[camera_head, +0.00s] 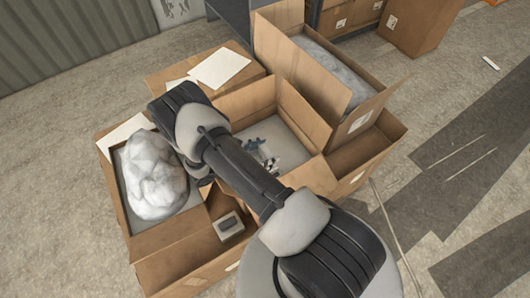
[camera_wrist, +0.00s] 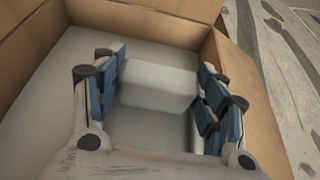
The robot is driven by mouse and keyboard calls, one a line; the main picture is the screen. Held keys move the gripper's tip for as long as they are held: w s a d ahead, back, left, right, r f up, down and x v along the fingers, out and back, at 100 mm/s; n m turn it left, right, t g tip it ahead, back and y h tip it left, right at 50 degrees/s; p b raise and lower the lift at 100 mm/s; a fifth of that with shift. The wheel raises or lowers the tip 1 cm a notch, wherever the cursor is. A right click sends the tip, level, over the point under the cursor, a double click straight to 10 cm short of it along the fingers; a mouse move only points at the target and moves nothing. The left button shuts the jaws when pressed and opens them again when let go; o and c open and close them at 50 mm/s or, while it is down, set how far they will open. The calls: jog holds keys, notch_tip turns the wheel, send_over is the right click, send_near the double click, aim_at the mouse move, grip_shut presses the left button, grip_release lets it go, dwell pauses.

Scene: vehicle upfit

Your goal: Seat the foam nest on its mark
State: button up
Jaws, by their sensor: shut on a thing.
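A plain pale grey block, which looks like the foam nest (camera_wrist: 158,88), sits between the blue-padded fingers of my gripper (camera_wrist: 160,92) in the wrist view. The fingers are shut on its two sides. In the head view my gripper (camera_head: 262,155) reaches down into the middle open carton (camera_head: 302,115), over its pale floor; the block is hard to make out there. The wrist view also shows the carton's pale floor (camera_wrist: 45,95). Whether the block touches this floor, I cannot tell. I see no clear mark; my gripper and the block hide part of the floor.
Carton walls (camera_wrist: 140,18) surround my gripper closely. A carton with a lumpy white bundle (camera_head: 153,176) stands left. A small grey block with a dark recess (camera_head: 230,224) lies in the front compartment. A taller carton with grey filling (camera_head: 335,75) stands behind. Concrete floor right is mostly clear.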

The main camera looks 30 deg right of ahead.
jog(key=shift+f+b, duration=1.45)
jog(key=shift+b, duration=0.15)
dwell(1.9)
dwell(0.3)
jog(key=o, duration=0.9)
jog(key=shift+a, duration=0.15)
jog(key=shift+v, duration=1.6)
jog(key=shift+r, duration=0.1)
jog(key=o, duration=0.5)
